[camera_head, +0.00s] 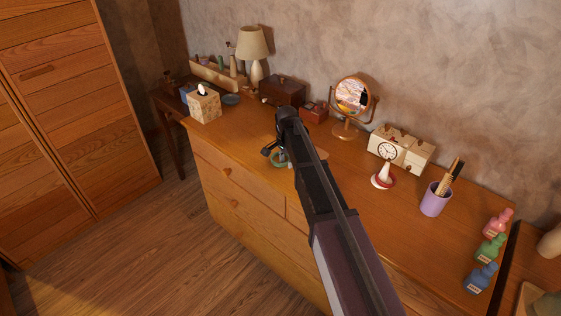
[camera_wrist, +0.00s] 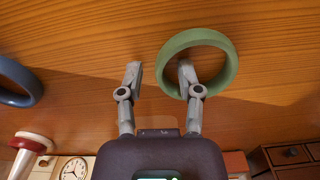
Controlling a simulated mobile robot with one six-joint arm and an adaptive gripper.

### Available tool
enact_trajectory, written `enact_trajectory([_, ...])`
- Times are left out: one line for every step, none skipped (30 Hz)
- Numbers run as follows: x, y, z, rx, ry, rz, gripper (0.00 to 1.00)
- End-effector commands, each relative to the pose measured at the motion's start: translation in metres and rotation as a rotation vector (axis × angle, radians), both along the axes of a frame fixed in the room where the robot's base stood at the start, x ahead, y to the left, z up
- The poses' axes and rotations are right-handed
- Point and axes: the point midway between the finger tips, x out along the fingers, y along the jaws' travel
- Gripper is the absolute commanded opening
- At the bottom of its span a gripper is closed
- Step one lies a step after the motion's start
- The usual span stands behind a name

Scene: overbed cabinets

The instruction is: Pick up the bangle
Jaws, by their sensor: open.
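A green bangle (camera_wrist: 226,76) lies on the wooden dresser top in the wrist view. My gripper (camera_wrist: 160,74) is open, its two grey fingers spread apart. The right finger overlaps the bangle's opening and the left finger is outside the ring, so the near-left part of the rim is between them. I cannot tell how far the fingertips are above the wood. In the head view the green bangle (camera_head: 277,161) shows near the dresser's front edge, partly hidden by my gripper (camera_head: 279,155). A blue bangle (camera_wrist: 16,82) lies at the wrist view's left edge.
A white cone with a red ring (camera_head: 384,181) stands right of my arm, near a clock (camera_head: 388,152) and a purple cup (camera_head: 435,200). A round mirror (camera_head: 352,97), small boxes and a lamp (camera_head: 254,45) stand at the back. Bare wood shows left of my gripper.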

Motion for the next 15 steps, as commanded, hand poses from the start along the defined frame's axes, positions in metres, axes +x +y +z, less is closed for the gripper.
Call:
enact_trajectory([0.0,0.0,0.0003,0.0,0.0,0.0,0.46])
enact_trajectory([0.0,0.0,0.0004,0.0,0.0,0.0,0.46])
enact_trajectory([0.0,0.0,0.0004,0.0,0.0,0.0,0.46])
enact_trajectory([0.0,0.0,0.0004,0.0,0.0,0.0,0.46])
enact_trajectory([0.0,0.0,0.0004,0.0,0.0,0.0,0.46])
enact_trajectory([0.0,0.0,0.0004,0.0,0.0,0.0,0.46])
enact_trajectory([0.0,0.0,0.0004,0.0,0.0,0.0,0.46])
enact_trajectory([0.0,0.0,0.0004,0.0,0.0,0.0,0.46])
enact_trajectory([0.0,0.0,0.0004,0.0,0.0,0.0,0.46])
enact_trajectory([0.0,-0.0001,0.0004,0.0,0.0,0.0,0.46])
enact_trajectory([0.0,-0.0001,0.0004,0.0,0.0,0.0,0.46])
enact_trajectory([0.0,-0.0001,0.0004,0.0,0.0,0.0,0.46])
enact_trajectory([0.0,-0.0001,0.0004,0.0,0.0,0.0,0.46])
enact_trajectory([0.0,-0.0001,0.0004,0.0,0.0,0.0,0.4])
enact_trajectory([0.0,-0.0001,0.0004,0.0,0.0,0.0,0.28])
